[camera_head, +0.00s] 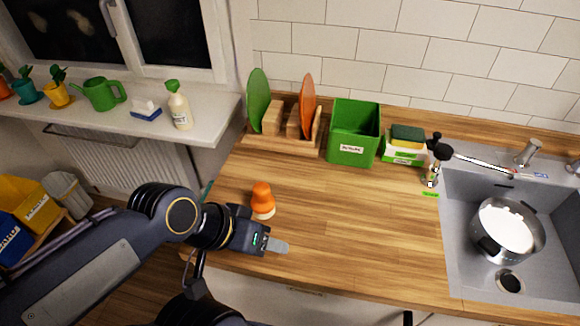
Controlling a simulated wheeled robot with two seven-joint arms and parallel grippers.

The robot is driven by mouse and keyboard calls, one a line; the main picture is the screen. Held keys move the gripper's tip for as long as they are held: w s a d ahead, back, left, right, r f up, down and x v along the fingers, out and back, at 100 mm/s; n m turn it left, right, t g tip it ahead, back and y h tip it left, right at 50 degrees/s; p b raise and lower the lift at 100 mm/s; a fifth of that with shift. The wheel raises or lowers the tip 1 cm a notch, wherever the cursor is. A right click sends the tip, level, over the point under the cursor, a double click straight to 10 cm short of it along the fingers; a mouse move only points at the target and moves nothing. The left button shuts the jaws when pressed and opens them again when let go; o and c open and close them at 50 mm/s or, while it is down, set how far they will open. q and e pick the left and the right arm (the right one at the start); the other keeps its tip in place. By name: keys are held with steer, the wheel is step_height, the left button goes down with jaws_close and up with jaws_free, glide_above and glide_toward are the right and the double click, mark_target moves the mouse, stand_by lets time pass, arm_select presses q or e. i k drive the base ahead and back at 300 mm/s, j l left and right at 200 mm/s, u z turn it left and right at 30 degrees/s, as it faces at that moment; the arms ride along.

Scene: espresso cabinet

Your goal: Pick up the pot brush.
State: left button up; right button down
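The pot brush (262,201) appears to be the small item with an orange knob and a pale base, standing upright near the left end of the wooden counter. My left gripper (279,246) reaches in from the left over the counter's front edge. Its grey fingertips are in front of the brush and slightly right of it, apart from it in the picture. The fingers overlap in this view, so I cannot see whether there is a gap between them. I see nothing held in them. I cannot make out my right gripper.
A plate rack (283,143) and a green box (353,145) stand at the back of the wooden counter (345,225). A sponge holder (403,155) is beside them. The sink (460,262) at right holds a metal pot (478,241). The middle counter is clear.

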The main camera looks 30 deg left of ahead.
mark_target(262, 203)
steer(key=u, duration=0.35)
steer(key=k+j+u, duration=0.1)
steer(key=u, duration=0.25)
steer(key=j+u, duration=0.15)
steer(key=u, duration=0.2)
steer(key=i+j, duration=0.1)
steer(key=j, duration=0.35)
steer(key=i+j, duration=0.1)
steer(key=j, duration=0.3)
steer(key=i+j, duration=0.1)
steer(key=j, duration=0.35)
steer(key=i+z, duration=0.05)
